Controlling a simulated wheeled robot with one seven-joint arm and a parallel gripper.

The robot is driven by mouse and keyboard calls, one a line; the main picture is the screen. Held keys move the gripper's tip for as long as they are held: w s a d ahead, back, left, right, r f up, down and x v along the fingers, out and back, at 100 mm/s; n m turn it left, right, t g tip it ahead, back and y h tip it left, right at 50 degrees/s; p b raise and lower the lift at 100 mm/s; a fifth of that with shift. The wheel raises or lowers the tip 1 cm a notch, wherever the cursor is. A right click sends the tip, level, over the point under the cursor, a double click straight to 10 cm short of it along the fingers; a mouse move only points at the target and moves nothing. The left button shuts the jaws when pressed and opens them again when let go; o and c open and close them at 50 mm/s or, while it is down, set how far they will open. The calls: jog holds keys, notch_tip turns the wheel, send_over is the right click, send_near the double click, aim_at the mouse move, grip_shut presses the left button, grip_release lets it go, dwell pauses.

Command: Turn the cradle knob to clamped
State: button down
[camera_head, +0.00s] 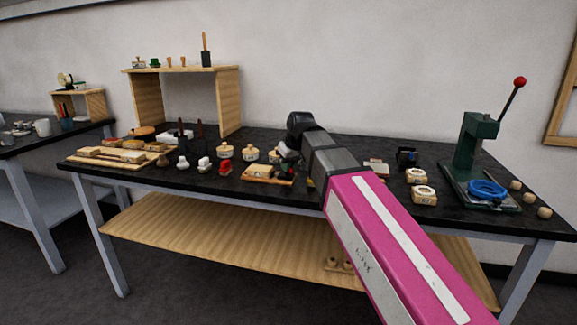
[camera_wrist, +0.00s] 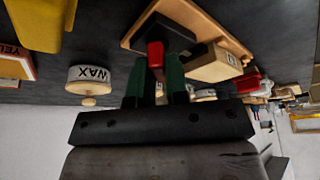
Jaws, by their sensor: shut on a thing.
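The cradle is a dark block (camera_wrist: 172,33) on a wooden board (camera_wrist: 128,42) in the wrist view. Its red knob (camera_wrist: 155,55) points toward the camera, between the two green fingers of my gripper (camera_wrist: 155,84). The fingers are shut on the knob, though their contact is partly hidden. A pale wooden block (camera_wrist: 215,63) sits beside the cradle on the same board. In the head view, the board (camera_head: 252,178) lies near the table's front edge, and my pink and black arm hides part of the cradle. I cannot read the knob's setting.
A round container marked WAX (camera_wrist: 92,79) stands beside the board in the wrist view. In the head view, lidded pots (camera_head: 225,151) and stamps stand left, round containers (camera_head: 423,194) right, and a green press (camera_head: 478,145) far right.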

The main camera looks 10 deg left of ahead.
jog(key=n, duration=0.2)
jog(key=n+g+y, duration=0.1)
jog(key=n, duration=0.1)
jog(key=shift+w+g, duration=0.15)
jog(key=shift+g, duration=0.15)
jog(key=shift+n+g, duration=0.6)
jog(key=shift+n, duration=1.6)
jog(key=c, duration=1.1)
grip_release()
jog(key=shift+d, duration=0.1)
jog(key=v, duration=1)
jog(key=shift+d+r, duration=0.25)
jog(key=shift+r, duration=0.1)
